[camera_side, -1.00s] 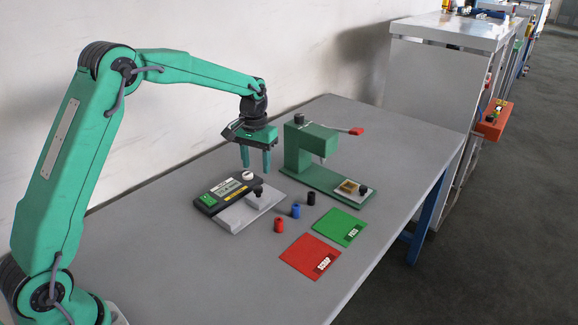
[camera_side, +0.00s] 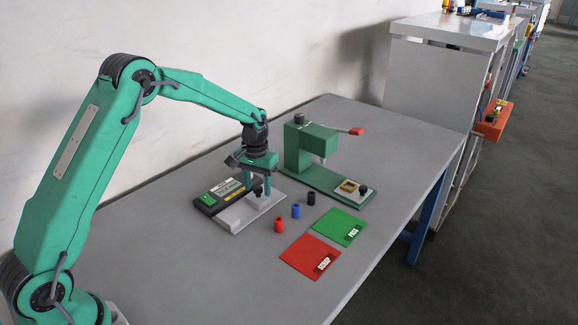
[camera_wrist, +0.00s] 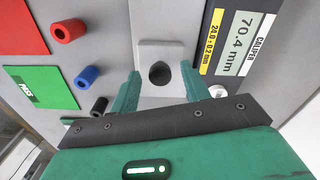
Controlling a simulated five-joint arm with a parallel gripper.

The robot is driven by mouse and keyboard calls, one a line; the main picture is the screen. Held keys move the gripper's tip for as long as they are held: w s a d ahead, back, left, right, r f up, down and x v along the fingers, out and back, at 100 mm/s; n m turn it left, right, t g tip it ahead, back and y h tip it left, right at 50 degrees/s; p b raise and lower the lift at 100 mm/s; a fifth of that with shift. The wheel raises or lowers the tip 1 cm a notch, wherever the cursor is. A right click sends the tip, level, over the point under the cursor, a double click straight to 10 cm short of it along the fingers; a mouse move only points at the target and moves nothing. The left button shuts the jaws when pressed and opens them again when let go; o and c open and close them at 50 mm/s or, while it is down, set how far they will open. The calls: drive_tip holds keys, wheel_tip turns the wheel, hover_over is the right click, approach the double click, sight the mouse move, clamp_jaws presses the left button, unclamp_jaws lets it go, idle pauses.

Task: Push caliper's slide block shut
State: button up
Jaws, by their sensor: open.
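The caliper (camera_side: 222,195) is a dark unit with a display beside a pale grey base on the table. In the wrist view its display (camera_wrist: 235,40) reads 70.4 mm, beside a yellow label reading 24.0 ± 0.2 mm. The pale slide block (camera_wrist: 178,49) carries a black knob (camera_wrist: 159,73). My gripper (camera_wrist: 159,80) is open, with one green finger on each side of the knob and a visible gap to it. In the side view my gripper (camera_side: 257,189) is low over the slide block end, and the fingers partly hide the block.
Red (camera_side: 279,225), blue (camera_side: 296,211) and black (camera_side: 311,199) cylinders stand right of the caliper. A green press (camera_side: 312,150) with a red-tipped lever stands behind. The front table area is clear.

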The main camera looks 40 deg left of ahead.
drive_tip(key=shift+f, duration=0.1)
drive_tip(key=shift+c, duration=0.4)
clamp_jaws()
drive_tip(key=shift+s, duration=3.75)
drive_tip(key=shift+o, duration=0.4)
unclamp_jaws()
